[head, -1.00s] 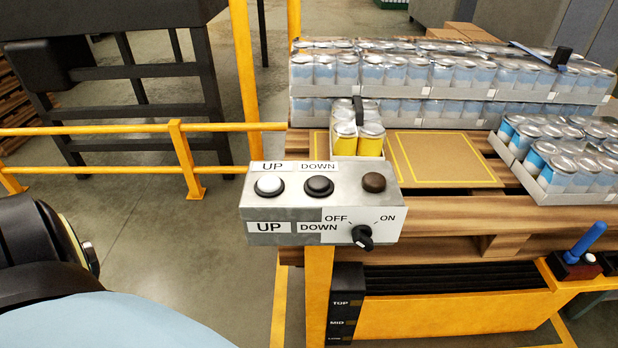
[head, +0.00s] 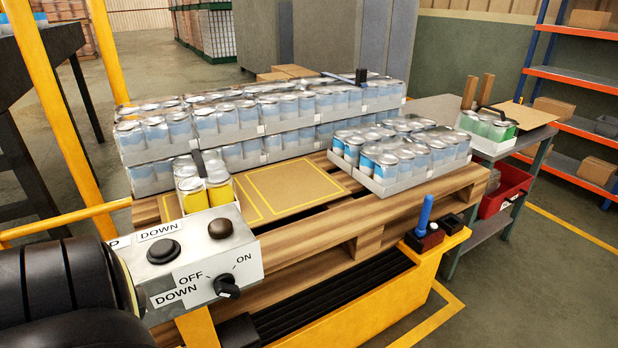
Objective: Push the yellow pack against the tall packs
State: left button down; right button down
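The yellow pack (head: 207,187), a small tray of yellow cans with a dark handle on top, stands on the left part of the wooden pallet, behind the control box. The tall packs (head: 230,122), stacked trays of blue-and-silver cans, stand in a long row along the pallet's back. The yellow pack is in front of their left part; whether it touches them I cannot tell. A dark part of my own arm shows at the lower left. Neither gripper is in view.
The control box (head: 196,262) with buttons and a knob stands before the yellow pack. A low pack of blue cans (head: 400,150) is at the pallet's right. A yellow-outlined cardboard sheet (head: 295,187) lies bare between. A blue-handled lever (head: 425,217) stands on the front frame.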

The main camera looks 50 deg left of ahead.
aim_at(203, 180)
jog(key=z, duration=0.2)
jog(key=i, duration=2.05)
jog(key=u, duration=2.35)
